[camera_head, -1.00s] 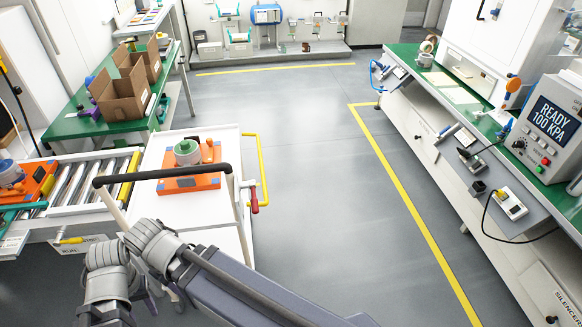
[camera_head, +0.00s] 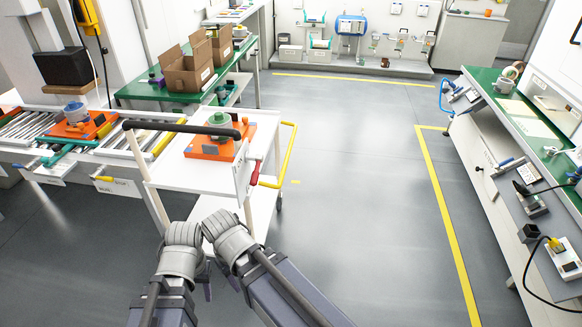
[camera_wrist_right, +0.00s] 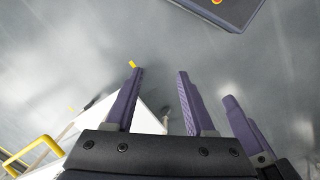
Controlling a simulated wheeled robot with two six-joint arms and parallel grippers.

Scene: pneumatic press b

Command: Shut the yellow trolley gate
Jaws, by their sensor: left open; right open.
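The yellow trolley gate (camera_head: 288,155) is a bent tube along the right side of the white trolley (camera_head: 205,172). It stands a little out from the deck; whether it is latched I cannot tell. A red handle (camera_head: 255,173) sits near its front end. Yellow tubing (camera_wrist_right: 32,150) also shows at the lower left of the right wrist view. My left gripper (camera_head: 207,284) is mostly hidden by its wrist, open, below the trolley in the picture. My right gripper (camera_wrist_right: 158,70) is open and empty, apart from the gate. Another purple finger (camera_wrist_right: 243,128) shows beside it.
A roller conveyor (camera_head: 130,141) adjoins the trolley's left. Open grey floor (camera_head: 350,200) lies to its right, up to a workbench (camera_head: 498,170).

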